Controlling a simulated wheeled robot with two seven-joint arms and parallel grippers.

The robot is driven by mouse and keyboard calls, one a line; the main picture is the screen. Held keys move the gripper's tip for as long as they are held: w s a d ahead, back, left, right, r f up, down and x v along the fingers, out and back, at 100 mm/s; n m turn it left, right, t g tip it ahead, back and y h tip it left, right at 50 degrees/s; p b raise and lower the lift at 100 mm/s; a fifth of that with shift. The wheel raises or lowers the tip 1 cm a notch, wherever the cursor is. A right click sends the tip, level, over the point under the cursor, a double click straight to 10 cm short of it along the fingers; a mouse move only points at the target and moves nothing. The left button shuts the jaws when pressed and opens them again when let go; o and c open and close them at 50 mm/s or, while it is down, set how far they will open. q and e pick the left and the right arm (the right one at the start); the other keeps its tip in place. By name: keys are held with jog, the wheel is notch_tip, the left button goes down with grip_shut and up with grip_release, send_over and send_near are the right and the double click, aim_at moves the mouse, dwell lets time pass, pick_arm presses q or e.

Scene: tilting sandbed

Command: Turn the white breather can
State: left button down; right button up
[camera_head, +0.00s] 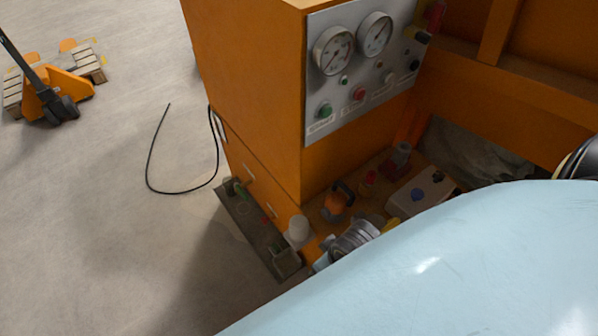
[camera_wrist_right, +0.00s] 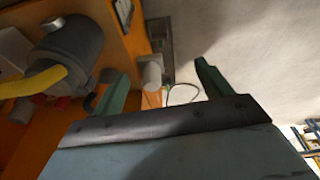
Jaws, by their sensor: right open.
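The white breather can (camera_head: 298,228) is a small pale cylinder at the lower front corner of the orange machine in the head view. In the right wrist view the can (camera_wrist_right: 151,72) appears in the gap between my fingers, nearer the left one. My right gripper (camera_wrist_right: 160,71) is open, with two green fingers and nothing held. The can looks to be beyond the fingertips; I cannot tell the exact distance. In the head view my light blue arm covers the lower right and hides the right gripper. My left gripper is not in view.
A grey cylindrical unit (camera_head: 355,238) with a yellow hose (camera_wrist_right: 32,82) sits beside the can. The gauge panel (camera_head: 360,65) rises above. A black cable (camera_head: 150,165) lies on open floor.

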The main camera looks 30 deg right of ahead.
notch_tip(320, 180, up, 5)
jog(key=m, duration=0.1)
jog(key=m+g, duration=0.3)
jog(key=m, duration=2.1)
send_over(299, 227)
jog(key=w, duration=0.1)
jog(key=f, duration=0.9)
jog(key=shift+d, duration=0.35)
jog(key=shift+w+d+f+m, duration=0.15)
jog(key=shift+w+f+m, duration=0.1)
jog(key=shift+m, duration=0.15)
notch_tip(299, 227, down, 12)
jog(key=b, duration=0.5)
jog(key=shift+f+b, duration=0.2)
jog(key=shift+b, duration=0.2)
jog(key=shift+f, duration=0.35)
jog(key=c, duration=0.9)
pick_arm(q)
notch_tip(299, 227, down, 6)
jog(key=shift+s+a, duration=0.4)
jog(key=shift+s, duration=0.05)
pick_arm(e)
jog(key=shift+c, duration=0.4)
